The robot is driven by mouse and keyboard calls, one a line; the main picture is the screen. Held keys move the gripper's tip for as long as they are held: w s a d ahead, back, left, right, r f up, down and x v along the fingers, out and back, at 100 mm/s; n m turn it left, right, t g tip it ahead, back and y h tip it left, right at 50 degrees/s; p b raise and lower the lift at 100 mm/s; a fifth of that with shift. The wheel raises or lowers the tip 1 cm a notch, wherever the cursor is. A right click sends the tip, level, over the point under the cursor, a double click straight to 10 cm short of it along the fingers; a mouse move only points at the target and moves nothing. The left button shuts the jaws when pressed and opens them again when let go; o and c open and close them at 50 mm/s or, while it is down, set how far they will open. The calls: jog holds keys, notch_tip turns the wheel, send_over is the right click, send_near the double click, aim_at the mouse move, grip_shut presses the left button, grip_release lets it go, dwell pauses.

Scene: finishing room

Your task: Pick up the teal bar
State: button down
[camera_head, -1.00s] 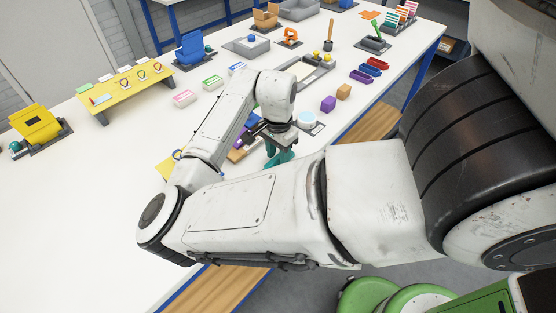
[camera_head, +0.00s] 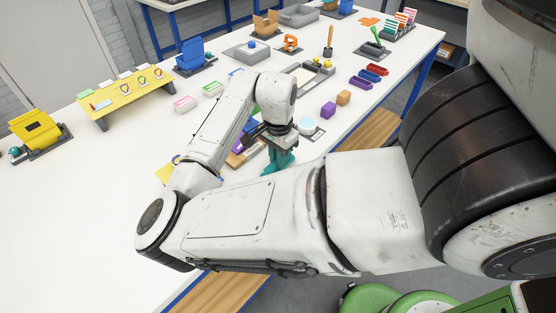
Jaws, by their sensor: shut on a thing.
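My arm reaches across the white table, and my gripper (camera_head: 279,152) points down near the table's front edge. The gripper is shut on the teal bar (camera_head: 281,162), which shows as a teal shape just below the dark gripper body. My forearm hides the lower part of the bar, so I cannot tell whether it touches the table.
A yellow stand (camera_head: 126,92) is at the left. The front left of the white table (camera_head: 90,200) is clear.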

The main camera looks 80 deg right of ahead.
jog(key=s+a+r, duration=0.7)
jog(key=s+r, duration=0.5)
jog(key=shift+b, duration=0.3)
jog(key=shift+s, duration=0.1)
jog(key=c, duration=1.7)
grip_release()
grip_shut()
